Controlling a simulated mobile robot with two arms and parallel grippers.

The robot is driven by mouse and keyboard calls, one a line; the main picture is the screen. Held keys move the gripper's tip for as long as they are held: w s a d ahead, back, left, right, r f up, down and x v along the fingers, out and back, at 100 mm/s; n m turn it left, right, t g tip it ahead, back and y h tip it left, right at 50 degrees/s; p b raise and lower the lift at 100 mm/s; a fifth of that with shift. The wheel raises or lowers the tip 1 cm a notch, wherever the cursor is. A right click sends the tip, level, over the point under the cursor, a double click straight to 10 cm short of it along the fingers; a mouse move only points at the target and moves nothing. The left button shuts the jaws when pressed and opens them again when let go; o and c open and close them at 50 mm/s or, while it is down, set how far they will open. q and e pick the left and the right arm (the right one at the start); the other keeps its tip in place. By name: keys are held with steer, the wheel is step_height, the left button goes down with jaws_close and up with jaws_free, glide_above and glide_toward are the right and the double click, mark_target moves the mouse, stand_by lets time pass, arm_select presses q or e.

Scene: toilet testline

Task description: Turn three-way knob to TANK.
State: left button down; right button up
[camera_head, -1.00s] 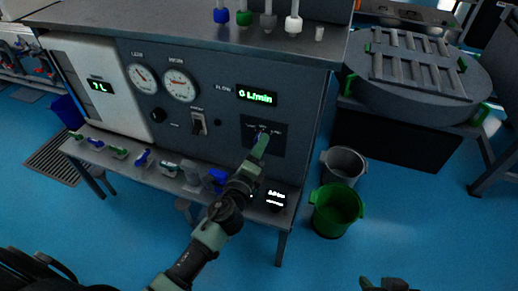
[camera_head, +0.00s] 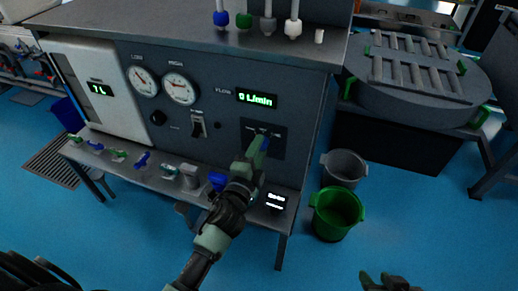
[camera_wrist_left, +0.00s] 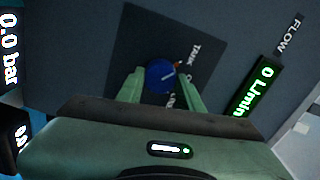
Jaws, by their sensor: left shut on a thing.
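The three-way knob (camera_wrist_left: 160,76) is round and blue with a white pointer line, on a dark square plate (camera_wrist_left: 150,35). In the left wrist view the pointer slants up and right, toward the side of the TANK label (camera_wrist_left: 193,54); the other labels are partly hidden. My left gripper (camera_wrist_left: 160,90) is shut on the knob, one finger on each side. In the head view my left gripper (camera_head: 258,147) reaches the plate (camera_head: 278,137) and mostly covers the knob. My right gripper (camera_head: 376,281) is only partly in view at the bottom edge, away from the bench; its opening is unclear.
The flow display (camera_head: 257,98) reads 0 L/min. Gauges (camera_head: 180,87) and a switch (camera_head: 198,127) are left of the plate. A narrow shelf (camera_head: 150,178) with small fittings and a pressure display (camera_head: 276,200) runs below. Grey (camera_head: 344,168) and green (camera_head: 337,212) buckets stand right.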

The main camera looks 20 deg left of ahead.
stand_by(0.4)
arm_select(q)
steer(key=c, duration=0.9)
jaws_free()
steer(key=shift+s, duration=0.1)
steer(key=s, duration=0.7)
steer(key=shift+s+a, duration=0.15)
steer(key=shift+s, duration=0.2)
arm_select(e)
steer(key=shift+s+d+f+g, duration=0.25)
steer(key=shift+s+g, duration=0.05)
steer(key=shift+s, duration=0.3)
steer(key=shift+s+d+f+g, duration=0.2)
steer(key=shift+s+f+g, duration=0.1)
steer(key=shift+s, duration=0.25)
